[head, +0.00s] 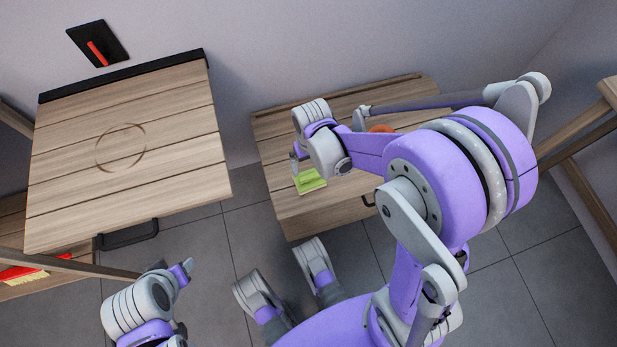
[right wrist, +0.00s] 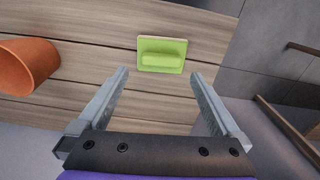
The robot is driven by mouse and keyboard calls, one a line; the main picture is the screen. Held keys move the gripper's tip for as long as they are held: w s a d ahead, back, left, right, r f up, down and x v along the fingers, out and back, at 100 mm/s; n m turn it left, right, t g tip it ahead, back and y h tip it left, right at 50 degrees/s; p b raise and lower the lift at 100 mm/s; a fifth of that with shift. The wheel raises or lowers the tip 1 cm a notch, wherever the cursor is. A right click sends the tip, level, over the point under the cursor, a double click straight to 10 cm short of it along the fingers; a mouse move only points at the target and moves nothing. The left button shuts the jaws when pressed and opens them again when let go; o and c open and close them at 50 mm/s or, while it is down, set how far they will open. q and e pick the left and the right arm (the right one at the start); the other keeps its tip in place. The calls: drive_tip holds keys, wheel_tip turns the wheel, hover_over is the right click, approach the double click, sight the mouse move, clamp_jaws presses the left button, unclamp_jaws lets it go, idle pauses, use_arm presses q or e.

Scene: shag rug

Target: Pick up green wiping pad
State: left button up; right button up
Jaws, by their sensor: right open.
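The green wiping pad (head: 309,181) lies on the small wooden table (head: 300,217) in the head view, near that table's left part. In the right wrist view the pad (right wrist: 162,55) lies flat on the planks, just beyond the fingertips and roughly centred between them. My right gripper (head: 296,163) is over the table beside the pad in the head view. In the right wrist view my right gripper (right wrist: 158,75) is open and empty. My left gripper (head: 172,268) is low at the left of the head view, away from the pad; its jaw opening is unclear.
An orange pot (right wrist: 27,66) stands on the same table, left of the pad in the right wrist view. A larger wooden table (head: 170,185) with a ring mark is at the left. Red and yellow items (head: 25,272) lie on a lower surface at far left.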

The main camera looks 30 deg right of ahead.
sight(309, 175)
drive_tip(key=f+b, duration=0.1)
drive_tip(key=f, duration=0.2)
drive_tip(key=f+b, duration=0.1)
drive_tip(key=f, duration=0.3)
drive_tip(key=shift+w+a+b, duration=0.15)
drive_tip(key=shift+w+b, duration=0.05)
drive_tip(key=shift+b, duration=0.1)
drive_tip(key=shift+r, duration=0.1)
drive_tip(key=c, duration=1.1)
wheel_tip(309, 175, up, 10)
drive_tip(key=p, duration=0.4)
